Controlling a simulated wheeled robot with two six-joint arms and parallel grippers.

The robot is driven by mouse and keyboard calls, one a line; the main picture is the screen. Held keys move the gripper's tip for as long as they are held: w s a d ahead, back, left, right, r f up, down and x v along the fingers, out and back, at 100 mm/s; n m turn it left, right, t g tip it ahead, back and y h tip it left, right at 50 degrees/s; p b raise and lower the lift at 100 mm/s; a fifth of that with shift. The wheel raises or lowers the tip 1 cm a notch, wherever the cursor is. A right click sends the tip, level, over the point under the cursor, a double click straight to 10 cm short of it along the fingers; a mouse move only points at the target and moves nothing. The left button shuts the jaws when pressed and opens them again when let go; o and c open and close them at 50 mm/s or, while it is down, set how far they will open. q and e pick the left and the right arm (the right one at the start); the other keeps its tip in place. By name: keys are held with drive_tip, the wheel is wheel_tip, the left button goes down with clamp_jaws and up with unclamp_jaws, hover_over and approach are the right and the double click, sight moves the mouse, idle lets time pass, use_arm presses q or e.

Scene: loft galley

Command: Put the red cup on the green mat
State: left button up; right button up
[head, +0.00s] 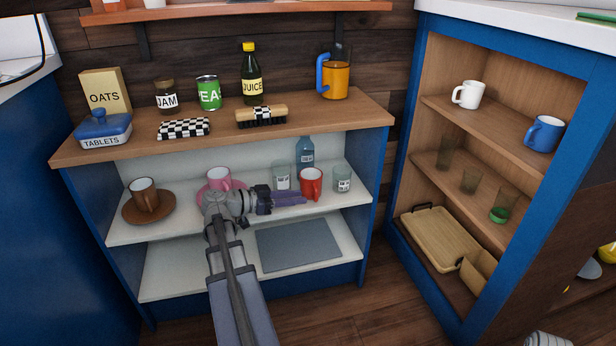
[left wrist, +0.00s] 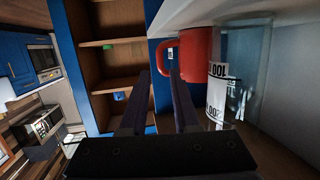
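The red cup (head: 311,186) stands on the middle shelf of the low blue cabinet, between two clear glasses. It also shows close up in the left wrist view (left wrist: 197,55), with its handle (left wrist: 168,52) towards the fingertips. My left gripper (head: 288,199) is open, its purple fingers pointing right, just in front of the cup. In the left wrist view the fingers (left wrist: 159,78) are apart, with the handle near the gap; I cannot tell whether it is between them. A green flat edge (head: 596,17) on the white counter at top right may be the green mat, mostly cut off. My right gripper is not in view.
Clear glasses (head: 281,178) (head: 342,180) flank the cup, and a blue bottle (head: 305,152) stands behind. A pink cup (head: 219,178) and a brown cup (head: 145,192) stand left. The wooden cabinet top (head: 300,128) is above. A grey mat (head: 298,245) lies on the lower shelf.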

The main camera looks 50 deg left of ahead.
sight(317, 196)
use_arm(q)
drive_tip(key=w, duration=0.2)
drive_tip(key=w+d+f+g, duration=0.1)
drive_tip(key=w, duration=0.1)
drive_tip(key=w+f+g, duration=0.1)
drive_tip(key=w, duration=0.1)
drive_tip(key=shift+w+d, duration=0.4)
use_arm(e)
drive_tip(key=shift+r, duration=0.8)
use_arm(q)
clamp_jaws()
drive_tip(key=shift+r, duration=0.1)
idle(0.9)
